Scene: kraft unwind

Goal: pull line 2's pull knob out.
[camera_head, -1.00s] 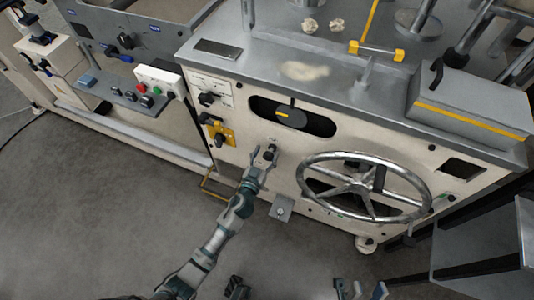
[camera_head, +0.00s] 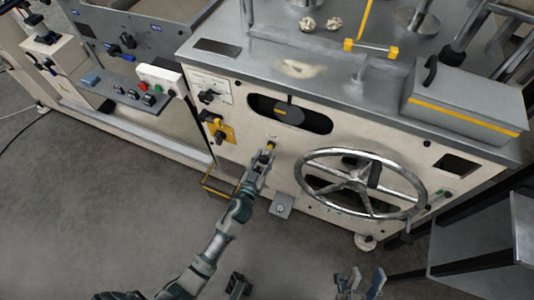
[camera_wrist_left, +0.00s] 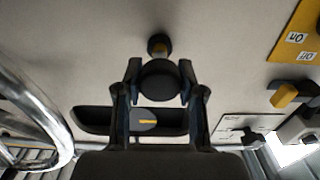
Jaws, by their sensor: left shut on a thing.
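The pull knob (camera_wrist_left: 160,80) is a black round knob on the cream front panel. In the left wrist view it sits between the two fingers of my left gripper (camera_wrist_left: 160,84), with a brass-coloured shaft (camera_wrist_left: 163,48) showing between it and a dark collar at the panel. My left gripper (camera_head: 264,155) is shut on the knob, below the oval slot in the head view. There the fingers hide most of the knob, and a bit of yellow shaft shows above them. My right gripper (camera_head: 360,284) shows at the bottom edge, well away from the panel; its fingertips look apart.
A large metal handwheel (camera_head: 362,184) stands out from the panel to the right of my left gripper. A yellow-plated switch (camera_head: 220,131) is at left.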

